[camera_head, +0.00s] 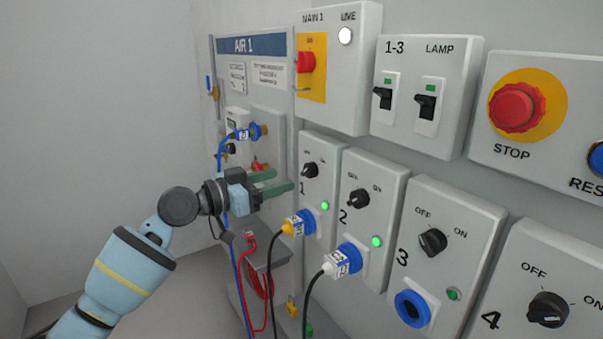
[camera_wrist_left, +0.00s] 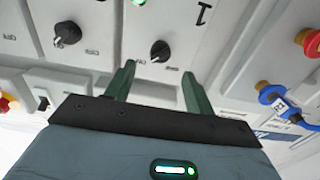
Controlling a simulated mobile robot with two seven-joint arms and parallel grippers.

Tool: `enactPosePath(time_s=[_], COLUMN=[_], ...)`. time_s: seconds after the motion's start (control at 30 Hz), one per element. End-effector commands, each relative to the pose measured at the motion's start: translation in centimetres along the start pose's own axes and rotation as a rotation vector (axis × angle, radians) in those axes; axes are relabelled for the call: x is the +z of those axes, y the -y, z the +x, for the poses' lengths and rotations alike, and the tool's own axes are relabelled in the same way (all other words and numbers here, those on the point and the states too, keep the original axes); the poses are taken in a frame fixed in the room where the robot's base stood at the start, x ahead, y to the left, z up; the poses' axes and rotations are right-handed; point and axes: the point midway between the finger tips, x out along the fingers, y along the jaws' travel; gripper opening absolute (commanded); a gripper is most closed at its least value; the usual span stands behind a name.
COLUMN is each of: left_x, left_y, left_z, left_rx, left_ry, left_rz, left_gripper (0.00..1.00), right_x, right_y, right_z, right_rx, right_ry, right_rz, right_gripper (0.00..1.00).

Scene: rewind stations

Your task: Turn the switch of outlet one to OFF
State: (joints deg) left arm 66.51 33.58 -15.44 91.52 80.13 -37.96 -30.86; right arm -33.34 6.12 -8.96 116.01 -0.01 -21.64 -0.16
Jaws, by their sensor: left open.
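The outlet one panel (camera_head: 318,158) is a light grey box marked 1 on the wall. Its black rotary switch (camera_head: 310,170) sits near the top, and its pointer direction is too small to tell. A green lamp (camera_head: 325,206) glows below it, and a yellow-and-blue plug (camera_head: 296,226) is in its socket. My left gripper (camera_head: 285,181) has its green fingers open and empty, pointing at this panel from the left. In the left wrist view, the switch (camera_wrist_left: 160,50) shows just beyond and between the open fingertips (camera_wrist_left: 159,68), apart from them. My right gripper is not in view.
Outlet two's panel, with its black switch (camera_head: 358,199) and white plug (camera_head: 338,263), is close on the right. Outlets three (camera_head: 432,242) and four (camera_head: 548,308) follow. The AIR 1 board (camera_head: 243,46) with hoses is behind my gripper. Black cables (camera_head: 275,275) hang below.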

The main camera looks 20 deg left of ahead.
Motion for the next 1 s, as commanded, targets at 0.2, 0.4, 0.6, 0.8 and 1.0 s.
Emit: enactPosePath(time_s=[0.2,0.4,0.6,0.8,1.0], left_x=[-0.3,-0.2,-0.1,-0.1,-0.1], left_y=[-0.1,0.0,0.0,-0.1,-0.1], left_z=[3.2,5.7,6.9,7.1,7.0], left_rx=[0.0,0.0,0.0,0.0,0.0], left_ry=[-0.004,-0.003,-0.001,-0.001,-0.001], left_rz=[-0.001,0.0,0.0,0.001,0.001], left_gripper=[0.54,0.54,0.54,0.54,0.41], right_x=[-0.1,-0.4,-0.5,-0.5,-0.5], right_y=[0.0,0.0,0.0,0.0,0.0], right_z=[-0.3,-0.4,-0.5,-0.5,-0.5], right_rx=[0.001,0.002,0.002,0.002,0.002], right_ry=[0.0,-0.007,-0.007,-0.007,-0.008], right_rz=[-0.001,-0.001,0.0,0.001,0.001], right_gripper=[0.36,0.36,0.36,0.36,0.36])
